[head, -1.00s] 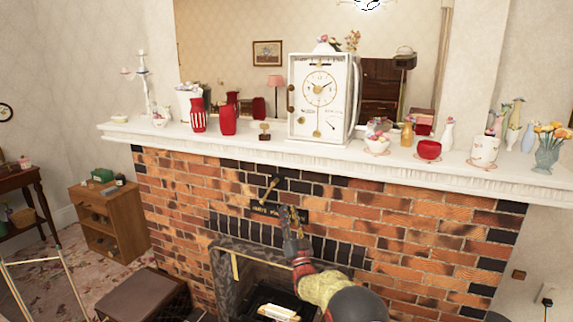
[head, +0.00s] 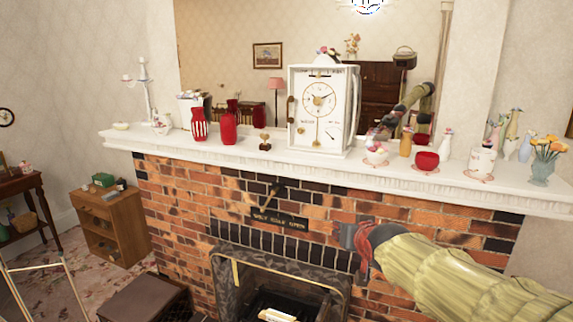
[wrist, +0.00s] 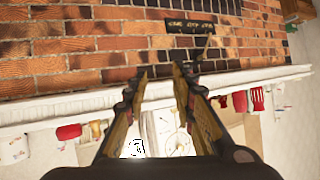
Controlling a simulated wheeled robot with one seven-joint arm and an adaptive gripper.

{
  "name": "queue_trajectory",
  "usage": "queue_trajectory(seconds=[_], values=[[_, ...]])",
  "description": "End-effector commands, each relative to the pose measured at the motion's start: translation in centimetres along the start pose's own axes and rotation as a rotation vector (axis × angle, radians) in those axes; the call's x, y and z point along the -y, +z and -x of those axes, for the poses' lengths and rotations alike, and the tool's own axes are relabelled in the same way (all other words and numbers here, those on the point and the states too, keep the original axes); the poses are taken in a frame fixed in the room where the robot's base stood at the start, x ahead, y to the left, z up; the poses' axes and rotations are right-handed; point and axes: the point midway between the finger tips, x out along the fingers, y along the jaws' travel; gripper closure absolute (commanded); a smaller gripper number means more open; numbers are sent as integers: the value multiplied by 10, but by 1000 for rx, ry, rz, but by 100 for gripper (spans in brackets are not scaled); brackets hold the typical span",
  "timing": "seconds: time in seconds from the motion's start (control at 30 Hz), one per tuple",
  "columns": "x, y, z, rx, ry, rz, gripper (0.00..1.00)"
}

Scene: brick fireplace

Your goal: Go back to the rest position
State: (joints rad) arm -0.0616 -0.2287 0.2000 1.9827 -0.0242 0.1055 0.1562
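My gripper (head: 350,236) is in front of the brick fireplace (head: 400,215), right of the dark plaque (head: 280,219), in the head view. My arm's pale yellow-green sleeve comes in from the lower right. The wrist view shows my gripper (wrist: 160,72) with its two fingers apart and nothing between them. This view is upside down: the plaque (wrist: 190,27) is at the top, beyond the fingertips, and the mantel edge (wrist: 75,103) crosses the middle. A dark lever (head: 272,194) hangs on the bricks just above the plaque, clear of my gripper.
The white mantel (head: 330,165) holds a white clock (head: 320,110), red vases (head: 229,127), a red bowl (head: 427,161) and a flower vase (head: 542,165). Below are the firebox and a brown box (head: 145,300). A wooden cabinet (head: 112,225) stands left. A mirror is behind the mantel.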

Motion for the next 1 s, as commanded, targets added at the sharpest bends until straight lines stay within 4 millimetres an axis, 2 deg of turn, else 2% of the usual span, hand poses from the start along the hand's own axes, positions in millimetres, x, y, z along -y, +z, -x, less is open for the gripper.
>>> queue_trajectory(seconds=[0.03,0.17,0.3,0.4,0.5,0.6,0.7,1.0], values=[[-6,13,31,45,13,8,74],[-21,66,98,187,42,31,74],[-34,131,168,339,65,53,74],[-41,174,209,433,74,67,74],[-45,208,240,508,78,77,74],[-48,231,260,558,81,81,74],[-49,242,268,582,81,84,74],[-49,245,270,588,81,85,74]])
